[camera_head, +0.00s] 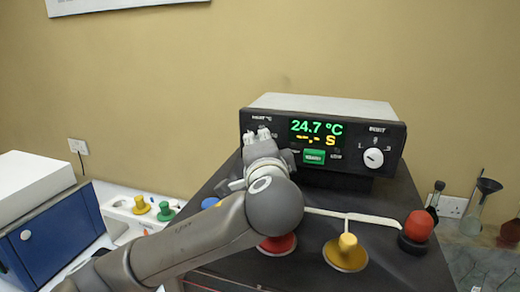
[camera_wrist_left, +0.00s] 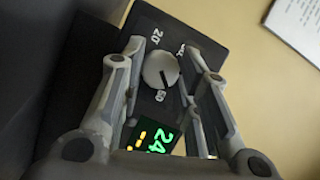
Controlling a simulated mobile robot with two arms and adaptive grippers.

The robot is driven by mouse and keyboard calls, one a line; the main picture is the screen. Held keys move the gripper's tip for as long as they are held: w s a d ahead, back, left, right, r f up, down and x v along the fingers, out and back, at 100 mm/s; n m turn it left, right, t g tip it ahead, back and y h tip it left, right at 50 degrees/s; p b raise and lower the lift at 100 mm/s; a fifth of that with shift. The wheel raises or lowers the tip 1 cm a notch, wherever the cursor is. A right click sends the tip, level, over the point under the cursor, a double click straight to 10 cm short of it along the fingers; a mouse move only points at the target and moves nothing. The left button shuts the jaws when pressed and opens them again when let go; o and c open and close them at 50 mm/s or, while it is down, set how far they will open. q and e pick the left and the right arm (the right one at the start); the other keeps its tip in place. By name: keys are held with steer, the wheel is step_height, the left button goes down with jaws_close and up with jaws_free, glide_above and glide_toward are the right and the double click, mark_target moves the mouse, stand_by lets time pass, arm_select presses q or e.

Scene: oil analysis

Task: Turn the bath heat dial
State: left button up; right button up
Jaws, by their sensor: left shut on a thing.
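The bath controller (camera_head: 325,104) is a black-fronted box with a green display (camera_head: 316,133) reading 24.7 °C and a green button (camera_head: 314,157). My left gripper (camera_head: 258,136) is at the left part of its front panel, under the heat label, and covers the heat dial in the head view. In the left wrist view the heat dial (camera_wrist_left: 160,70) is a round light grey knob with a dark pointer line, among markings such as 20 and 60. My left gripper (camera_wrist_left: 162,62) has its fingers on either side of the dial, shut on it. My right gripper is not in view.
A second white knob (camera_head: 373,158) is at the panel's right. Below stand a yellow stopper (camera_head: 347,242), a red stopper (camera_head: 278,243) partly behind my arm, and a red-topped black piece (camera_head: 417,228). A blue-fronted box (camera_head: 50,235) is at left; glassware (camera_head: 480,205) is at right.

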arm_select(q)
steer(key=shift+f, duration=0.15)
steer(key=o, duration=1)
steer(key=shift+s+d+r, duration=0.15)
steer(key=shift+s+r, duration=0.1)
steer(key=shift+s, duration=1.75)
steer(key=shift+s+d+r, duration=0.1)
steer(key=shift+s+r, duration=0.1)
steer(key=shift+s, duration=1.75)
steer(key=shift+s+d+r, duration=0.15)
steer(key=shift+s+r, duration=0.1)
steer(key=shift+s, duration=1.75)
